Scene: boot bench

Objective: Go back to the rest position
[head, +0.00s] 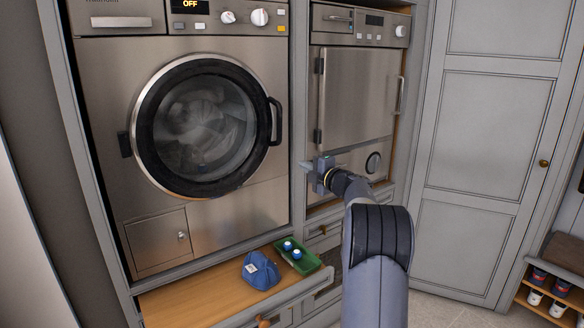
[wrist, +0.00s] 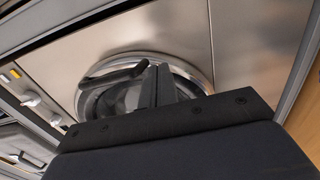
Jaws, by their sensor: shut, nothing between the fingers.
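My gripper (head: 314,166) is in the middle of the head view, raised in front of the post between the two machines. Its fingers point left toward the washer. It is shut and empty. In the wrist view its dark fingers (wrist: 156,86) stand together, with the washer's round door (wrist: 92,103) behind them. My arm reaches up from the bottom of the head view to the gripper.
The washer (head: 120,65) has its round door shut and reads OFF. A second machine (head: 365,95) stands to its right. Below, a pulled-out wooden shelf (head: 190,298) holds a blue cap (head: 260,273) and a green tray (head: 312,264) with blue-and-white items. Shoes (head: 535,297) sit in a rack at right.

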